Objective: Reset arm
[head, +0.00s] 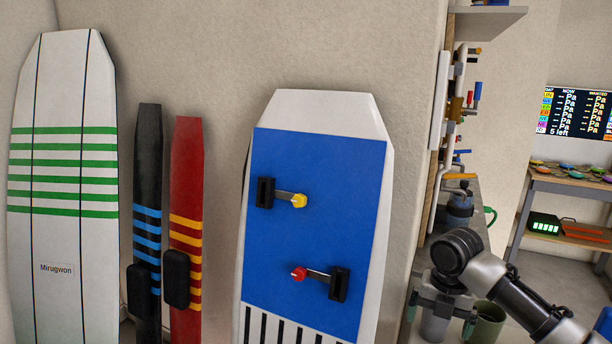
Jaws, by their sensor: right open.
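My right arm comes in from the lower right. Its gripper (440,309) is low in the head view, by the counter at the right of the wall, with its dark fingers spread apart. A grey cylindrical shape shows between the fingers; I cannot tell whether it is a separate thing or touches them. A dark green mug (489,322) stands just right of the gripper. My left gripper is not in the view.
A white board with a blue panel (330,215) leans on the wall left of my gripper. A green-striped board (62,235), a black board (147,190) and a red board (187,180) stand farther left. A shelf table (560,186) and screen (575,113) are at the back right.

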